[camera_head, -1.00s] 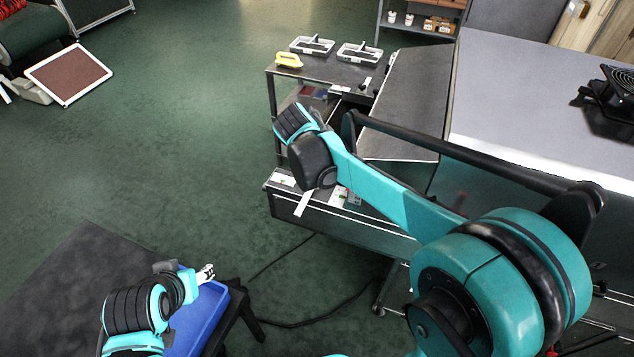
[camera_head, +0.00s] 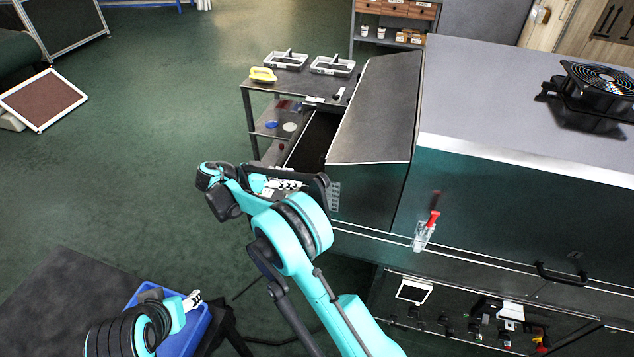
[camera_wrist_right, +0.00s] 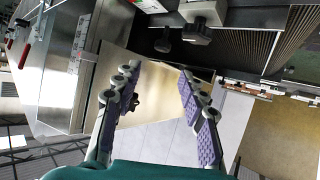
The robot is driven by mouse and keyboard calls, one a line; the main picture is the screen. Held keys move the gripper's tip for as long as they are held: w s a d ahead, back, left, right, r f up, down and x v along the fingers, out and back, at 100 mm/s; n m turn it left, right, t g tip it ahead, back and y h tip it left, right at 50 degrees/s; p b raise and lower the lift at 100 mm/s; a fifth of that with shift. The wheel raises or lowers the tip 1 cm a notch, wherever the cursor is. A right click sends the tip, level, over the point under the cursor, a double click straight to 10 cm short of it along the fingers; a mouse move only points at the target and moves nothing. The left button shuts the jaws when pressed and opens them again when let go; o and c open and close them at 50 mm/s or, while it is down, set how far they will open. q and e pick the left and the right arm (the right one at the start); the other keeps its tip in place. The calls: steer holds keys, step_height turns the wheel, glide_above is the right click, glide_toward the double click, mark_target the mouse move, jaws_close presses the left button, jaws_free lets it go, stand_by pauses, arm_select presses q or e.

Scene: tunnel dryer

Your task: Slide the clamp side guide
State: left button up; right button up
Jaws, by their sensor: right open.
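In the right wrist view, a pale grey block (camera_wrist_right: 203,12) with a black knob (camera_wrist_right: 197,33) hangs at the top; it looks like the clamp of the side guide. A second dark knob (camera_wrist_right: 163,43) is left of it. My right gripper (camera_wrist_right: 158,72) is open and empty, its purple-padded fingers apart below the knobs, not visibly touching them. In the head view my right gripper (camera_head: 285,184) is by the dryer's open end, partly hidden by my arm; the clamp cannot be made out there. My left gripper (camera_head: 192,300) is over a blue bin, its jaw gap unclear.
The dryer's sloped hood (camera_head: 380,105) and long body (camera_head: 520,190) fill the right. A red-handled latch (camera_head: 425,232) sticks out of its side. A cart (camera_head: 300,83) with trays stands behind the open end. The blue bin (camera_head: 190,335) is at lower left.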

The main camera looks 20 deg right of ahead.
steer(key=shift+w+f+m+h, duration=0.1)
steer(key=shift+f+m+h, duration=0.3)
steer(key=shift+f, duration=0.55)
steer(key=shift+d+f, duration=0.15)
steer(key=shift+f, duration=0.05)
steer(key=b+x, duration=0.2)
steer(key=x, duration=0.4)
steer(key=shift+f, duration=0.1)
steer(key=shift+w+d+f+b, duration=0.1)
steer(key=shift+d+b, duration=0.2)
steer(key=shift+d, duration=0.2)
arm_select(q)
steer(key=f, duration=0.2)
steer(key=shift+s+d+f, duration=0.1)
steer(key=shift+d+f, duration=0.2)
steer(key=shift+f, duration=0.1)
arm_select(e)
jaws_close()
